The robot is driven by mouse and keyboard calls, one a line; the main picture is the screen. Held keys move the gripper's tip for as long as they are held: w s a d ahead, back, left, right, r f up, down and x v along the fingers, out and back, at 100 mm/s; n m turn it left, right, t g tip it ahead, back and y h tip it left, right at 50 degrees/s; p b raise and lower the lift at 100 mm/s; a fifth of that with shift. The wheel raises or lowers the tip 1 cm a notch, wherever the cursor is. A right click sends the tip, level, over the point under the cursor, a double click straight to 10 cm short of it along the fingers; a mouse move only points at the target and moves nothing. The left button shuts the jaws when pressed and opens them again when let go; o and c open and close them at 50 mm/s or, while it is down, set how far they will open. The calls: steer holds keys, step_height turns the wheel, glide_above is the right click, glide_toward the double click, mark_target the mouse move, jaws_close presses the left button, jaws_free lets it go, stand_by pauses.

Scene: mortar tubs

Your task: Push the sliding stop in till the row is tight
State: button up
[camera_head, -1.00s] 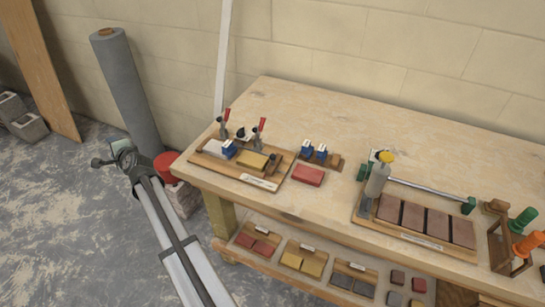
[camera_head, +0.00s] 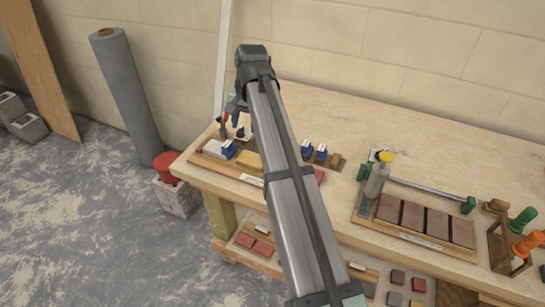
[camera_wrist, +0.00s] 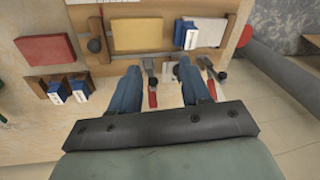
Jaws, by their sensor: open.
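In the wrist view a wooden fixture board (camera_wrist: 140,60) holds a row: a sliding stop with a dark round knob (camera_wrist: 94,46), a yellow block (camera_wrist: 137,35), a blue block (camera_wrist: 186,34) and a white block (camera_wrist: 209,33). A gap shows between the yellow and blue blocks; the blue block is close against the white one. My gripper (camera_wrist: 158,67) is open and empty, its blue fingers over the clamp side of the board. In the head view my arm hides the stop and part of the yellow block (camera_head: 248,160).
Two red-handled clamps (camera_wrist: 152,90) stand between and beside my fingers. A red block (camera_wrist: 46,49) and two small blue blocks (camera_wrist: 80,88) sit beside the fixture. The back of the bench is clear.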

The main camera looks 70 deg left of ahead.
steer(key=w+d+r+t+h, duration=0.1)
steer(key=w+d+r+h, duration=0.15)
steer(key=w+d, duration=0.35)
steer(key=shift+y, duration=0.25)
steer(key=f, duration=1.3)
steer(key=shift+w+a+f, duration=0.15)
steer(key=shift+a+f, duration=0.1)
steer(key=shift+f, duration=0.05)
steer(key=shift+c, duration=0.4)
steer(key=c, duration=0.7)
steer(key=shift+s+a, duration=1.55)
steer(key=shift+a, duration=0.05)
steer(key=shift+c, duration=0.4)
steer(key=o, duration=0.9)
steer(key=shift+c, duration=0.2)
